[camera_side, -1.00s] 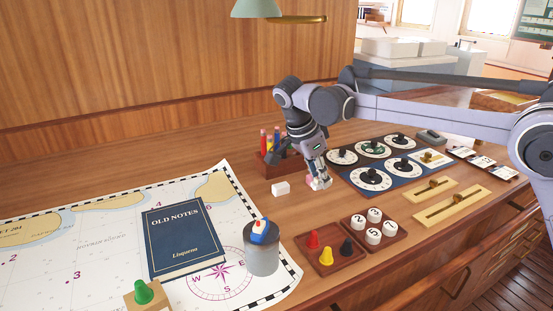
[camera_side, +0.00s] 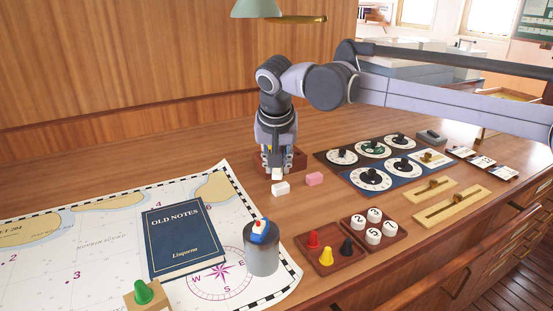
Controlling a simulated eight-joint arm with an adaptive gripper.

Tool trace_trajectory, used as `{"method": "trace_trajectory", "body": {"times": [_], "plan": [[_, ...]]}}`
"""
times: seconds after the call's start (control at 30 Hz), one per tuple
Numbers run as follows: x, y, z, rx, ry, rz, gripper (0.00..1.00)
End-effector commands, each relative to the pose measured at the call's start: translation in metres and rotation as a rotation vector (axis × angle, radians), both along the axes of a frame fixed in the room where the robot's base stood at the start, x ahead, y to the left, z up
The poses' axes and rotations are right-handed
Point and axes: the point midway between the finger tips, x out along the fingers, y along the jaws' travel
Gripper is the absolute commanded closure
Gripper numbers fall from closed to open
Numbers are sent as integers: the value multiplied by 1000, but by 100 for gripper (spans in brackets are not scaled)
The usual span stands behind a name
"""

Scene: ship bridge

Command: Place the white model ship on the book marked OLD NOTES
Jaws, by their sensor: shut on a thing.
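My gripper (camera_side: 277,168) points down in front of the pen holder and is shut on a small white thing (camera_side: 277,175). The fingers hide much of it, and it is too small to tell whether it is the white model ship. It is just above and behind a white block (camera_side: 281,188); I cannot tell whether they touch. The dark blue book marked OLD NOTES (camera_side: 178,248) lies flat on the chart, front left of my gripper, with nothing on its cover.
A pink block (camera_side: 314,179) lies right of the white block. The pen holder (camera_side: 295,160) stands behind my gripper. The grey cylinder (camera_side: 261,258) stands upright at the book's right. A green piece on a wooden block (camera_side: 140,300) is at the book's front. Trays and dial panels fill the right.

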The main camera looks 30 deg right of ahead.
Motion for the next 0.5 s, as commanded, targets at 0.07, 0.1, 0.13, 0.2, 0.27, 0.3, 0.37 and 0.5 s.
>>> {"method": "trace_trajectory", "body": {"times": [0.07,0.1,0.13,0.2,0.27,0.3,0.37,0.5], "plan": [[1,25,4,0,0,144,98],[1,35,6,0,-1,209,98],[1,42,7,0,0,255,98],[0,57,10,1,0,346,98],[0,67,12,0,0,406,98],[0,72,13,0,-1,439,98],[-1,78,14,-1,0,476,98],[-2,92,11,-2,1,518,98]]}}
